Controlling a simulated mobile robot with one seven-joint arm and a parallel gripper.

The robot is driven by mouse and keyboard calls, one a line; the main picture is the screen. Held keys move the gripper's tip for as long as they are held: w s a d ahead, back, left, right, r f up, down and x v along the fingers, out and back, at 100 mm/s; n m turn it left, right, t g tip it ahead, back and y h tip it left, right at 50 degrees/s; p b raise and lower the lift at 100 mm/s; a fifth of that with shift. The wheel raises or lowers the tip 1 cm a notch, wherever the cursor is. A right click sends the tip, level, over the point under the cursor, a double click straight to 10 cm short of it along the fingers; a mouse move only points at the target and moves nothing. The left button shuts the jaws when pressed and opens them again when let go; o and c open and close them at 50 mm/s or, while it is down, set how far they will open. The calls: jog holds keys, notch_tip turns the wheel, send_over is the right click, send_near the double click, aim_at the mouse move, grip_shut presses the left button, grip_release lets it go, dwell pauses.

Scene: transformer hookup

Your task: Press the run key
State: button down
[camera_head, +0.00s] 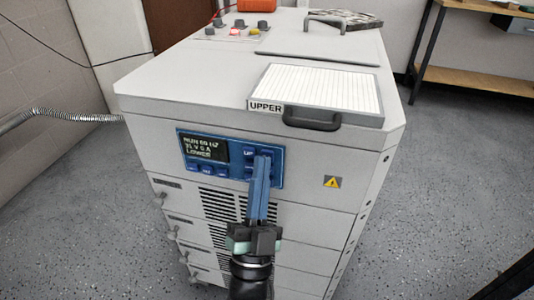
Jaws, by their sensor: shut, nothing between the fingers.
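A blue control panel (180,140) is set in the front face of a grey cabinet. Its dark display (205,149) shows white text that seems to begin with "RUN" and has "LOWER" on its last line. Small blue keys (207,170) sit in a row under the display. A key that seems to read "UP" (248,154) is on the panel's right part. My gripper (263,160) is shut and empty, with its blue fingers pointing up at the right-hand keys. The fingers hide some keys; I cannot tell which key is run, or whether the tips touch one.
The cabinet top has a white ribbed panel (320,88) with a black handle (311,119) and an "UPPER" label. Several terminals and knobs (236,31) stand farther back, near an orange thing (257,5). A workbench (480,75) is at the upper right. Grey floor (440,170) is open on the right.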

jog(key=shift+s+a, duration=0.2)
jog(key=shift+s, duration=0.35)
jog(key=shift+s+a+p, duration=0.25)
jog(key=shift+s+p, duration=0.15)
jog(key=shift+s, duration=0.4)
jog(key=shift+s+a+p, duration=0.25)
jog(key=shift+s+p, duration=0.1)
jog(key=shift+s, duration=0.45)
jog(key=shift+s+a+p, duration=0.25)
jog(key=shift+s+p, duration=0.15)
jog(key=shift+s, duration=0.4)
jog(key=w+a+r+n+t+y, duration=0.2)
jog(key=r+n+y, duration=0.5)
jog(key=r, duration=1.8)
jog(key=s+d+r+n+g+h+p, duration=0.15)
jog(key=s+r, duration=0.25)
jog(key=r, duration=0.4)
jog(key=s+d+r+n, duration=0.15)
jog(key=s+r, duration=0.25)
jog(key=r, duration=0.4)
notch_tip(320, 180, up, 36)
jog(key=p, duration=3.7)
jog(key=shift+w+a, duration=0.15)
jog(key=shift+w, duration=0.25)
